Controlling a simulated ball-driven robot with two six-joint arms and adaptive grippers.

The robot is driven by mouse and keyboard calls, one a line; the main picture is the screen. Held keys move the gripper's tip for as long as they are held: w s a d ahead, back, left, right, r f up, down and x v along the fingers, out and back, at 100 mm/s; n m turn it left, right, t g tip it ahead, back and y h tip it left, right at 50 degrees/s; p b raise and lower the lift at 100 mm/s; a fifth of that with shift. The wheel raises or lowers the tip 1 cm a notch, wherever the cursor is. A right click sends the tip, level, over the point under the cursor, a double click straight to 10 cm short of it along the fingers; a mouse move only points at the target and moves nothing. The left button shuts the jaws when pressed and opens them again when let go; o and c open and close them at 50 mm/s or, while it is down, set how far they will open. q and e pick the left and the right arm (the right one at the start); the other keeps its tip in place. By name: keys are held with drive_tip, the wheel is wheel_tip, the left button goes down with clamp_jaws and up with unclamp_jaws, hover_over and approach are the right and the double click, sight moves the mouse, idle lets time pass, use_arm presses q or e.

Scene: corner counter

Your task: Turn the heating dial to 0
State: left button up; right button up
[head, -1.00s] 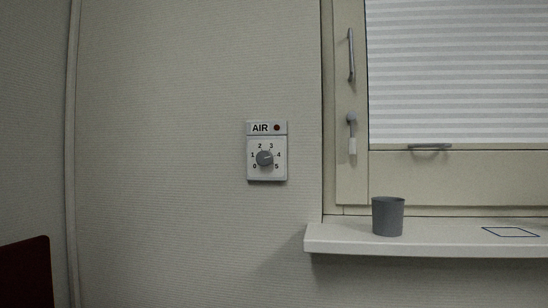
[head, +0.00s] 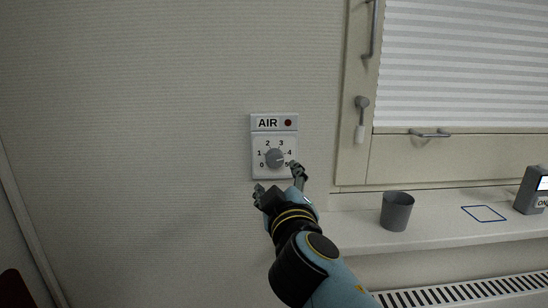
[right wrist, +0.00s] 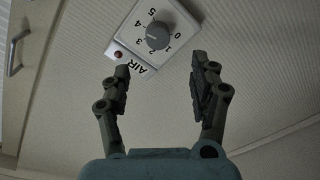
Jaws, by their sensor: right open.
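A white wall panel (head: 260,172) labelled AIR holds a round grey dial (head: 275,158) with the numbers 0 to 5 around it. Its mark seems to point near 4. I see no dial labelled for heating. My right gripper (head: 278,178) is open and empty just below the dial in the head view, its fingers spread. The right wrist view shows the panel turned about, with the dial (right wrist: 158,35) beyond the open fingertips (right wrist: 160,64) and apart from them. My left gripper is not in view.
A red light (head: 288,123) sits on the panel's top strip. At right, a window sill (head: 440,232) bears a grey cup (head: 397,211), a blue outlined square (head: 484,213) and a small device (head: 533,190) at the edge. A radiator (head: 470,292) is below. The wall left of the panel is clear.

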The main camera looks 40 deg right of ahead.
sight(275, 161)
drive_tip(key=p+x, duration=0.2)
drive_tip(key=x, duration=0.8)
drive_tip(key=shift+w+d+r, duration=0.1)
drive_tip(key=shift+w+d, duration=0.05)
drive_tip(key=shift+d, duration=0.2)
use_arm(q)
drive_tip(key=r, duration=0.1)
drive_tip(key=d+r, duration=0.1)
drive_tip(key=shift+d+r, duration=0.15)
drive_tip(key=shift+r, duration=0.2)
use_arm(e)
drive_tip(key=shift+c, duration=0.3)
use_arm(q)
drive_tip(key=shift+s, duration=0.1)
use_arm(e)
drive_tip(key=c, duration=1.1)
